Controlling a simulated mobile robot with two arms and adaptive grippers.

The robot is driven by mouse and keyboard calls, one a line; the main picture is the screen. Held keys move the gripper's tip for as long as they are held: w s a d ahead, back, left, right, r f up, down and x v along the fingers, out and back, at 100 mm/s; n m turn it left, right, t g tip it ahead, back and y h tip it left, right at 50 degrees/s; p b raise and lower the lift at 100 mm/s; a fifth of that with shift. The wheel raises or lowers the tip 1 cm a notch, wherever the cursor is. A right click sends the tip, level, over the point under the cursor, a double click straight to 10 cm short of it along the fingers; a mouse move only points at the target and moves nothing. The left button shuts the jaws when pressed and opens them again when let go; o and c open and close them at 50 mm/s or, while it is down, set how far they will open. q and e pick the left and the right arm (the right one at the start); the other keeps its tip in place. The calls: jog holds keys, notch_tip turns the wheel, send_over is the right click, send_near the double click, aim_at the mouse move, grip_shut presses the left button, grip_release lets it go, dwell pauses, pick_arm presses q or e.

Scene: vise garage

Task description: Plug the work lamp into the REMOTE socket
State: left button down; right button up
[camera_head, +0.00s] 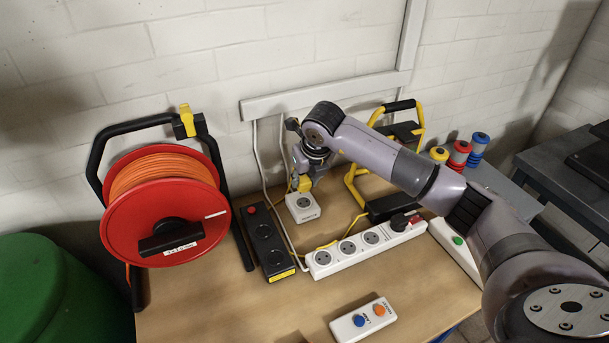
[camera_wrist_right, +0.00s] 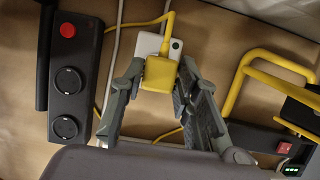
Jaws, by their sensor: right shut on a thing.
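My right gripper (camera_head: 301,178) is shut on the yellow plug (camera_wrist_right: 160,73), which also shows in the head view (camera_head: 305,184). The plug is just behind and above a small white single-socket box (camera_head: 303,212). The box's round socket face shows uncovered in the head view. In the wrist view the plug covers part of the white box (camera_wrist_right: 147,43); the exact gap cannot be told. A yellow cord (camera_wrist_right: 166,22) leaves the plug. The work lamp (camera_head: 355,192), with a yellow frame and black handle, stands to the right, partly behind my right arm. My left gripper is not in view.
A black two-socket strip (camera_head: 266,243) lies left of the white box. A white power strip (camera_head: 352,250) with a black plug lies in front. A white remote (camera_head: 362,320) lies at the table's front. A red cable reel (camera_head: 120,215) stands left. Several spools stand at the back right.

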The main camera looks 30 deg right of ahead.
aim_at(305, 190)
notch_tip(305, 190, down, 3)
jog(key=shift+r+b, duration=0.1)
jog(key=shift+b, duration=0.6)
jog(key=shift+f+b, duration=0.4)
jog(key=shift+f, duration=0.4)
jog(key=shift+b, duration=0.65)
dwell(0.9)
jog(key=shift+f+b, duration=0.55)
jog(key=shift+f, duration=0.05)
jog(key=o, duration=1.2)
jog(key=shift+r, duration=0.1)
jog(key=shift+c, duration=0.2)
